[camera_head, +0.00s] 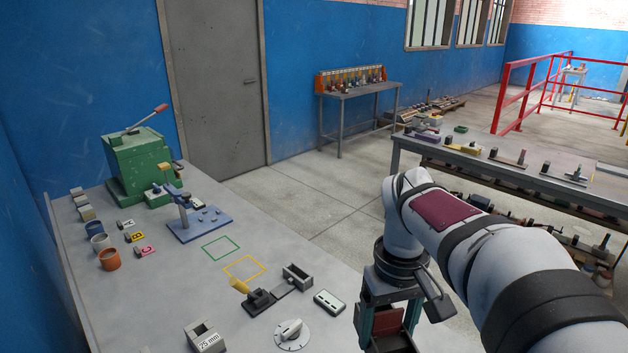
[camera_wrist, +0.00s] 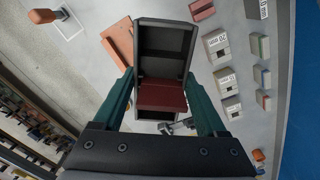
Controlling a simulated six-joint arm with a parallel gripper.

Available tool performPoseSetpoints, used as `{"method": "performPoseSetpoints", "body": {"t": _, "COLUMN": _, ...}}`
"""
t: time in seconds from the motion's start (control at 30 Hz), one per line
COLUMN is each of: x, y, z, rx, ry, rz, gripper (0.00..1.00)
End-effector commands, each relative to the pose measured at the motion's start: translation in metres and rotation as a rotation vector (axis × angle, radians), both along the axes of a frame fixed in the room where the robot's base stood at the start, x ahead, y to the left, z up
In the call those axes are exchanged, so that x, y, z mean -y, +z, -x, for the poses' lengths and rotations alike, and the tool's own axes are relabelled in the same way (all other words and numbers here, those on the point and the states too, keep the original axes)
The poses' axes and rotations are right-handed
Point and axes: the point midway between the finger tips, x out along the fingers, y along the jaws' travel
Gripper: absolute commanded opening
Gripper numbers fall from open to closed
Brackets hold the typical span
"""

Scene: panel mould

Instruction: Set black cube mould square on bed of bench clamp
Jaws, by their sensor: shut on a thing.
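My gripper (camera_wrist: 163,92) is shut on a black, open box-like mould (camera_wrist: 165,40), seen between its teal fingers in the wrist view. A dark red face shows inside or against the mould. In the head view my gripper (camera_head: 387,325) points down at the bench's right edge, and the mould is mostly hidden there. A blue fixture (camera_head: 205,222) with a flat bed, post and lever stands farther back on the bench. A black device (camera_head: 262,299) with a yellow handle lies nearer. I cannot tell for certain which is the bench clamp.
Green (camera_head: 221,248) and yellow (camera_head: 245,268) outlines mark bare bench. A green machine (camera_head: 140,165) and several cups stand left.

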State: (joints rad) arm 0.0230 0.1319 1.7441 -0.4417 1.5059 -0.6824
Motion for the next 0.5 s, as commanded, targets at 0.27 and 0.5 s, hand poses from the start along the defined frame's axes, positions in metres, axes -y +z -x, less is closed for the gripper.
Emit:
{"method": "performPoseSetpoints", "body": {"t": 0.27, "x": -0.009, "y": 0.015, "z": 0.0, "rx": 0.004, "ry": -0.225, "rz": -0.003, "gripper": 0.0}}
{"method": "performPoseSetpoints", "body": {"t": 0.5, "x": 0.007, "y": -0.005, "z": 0.003, "rx": -0.003, "ry": -0.134, "rz": 0.002, "gripper": 0.0}}
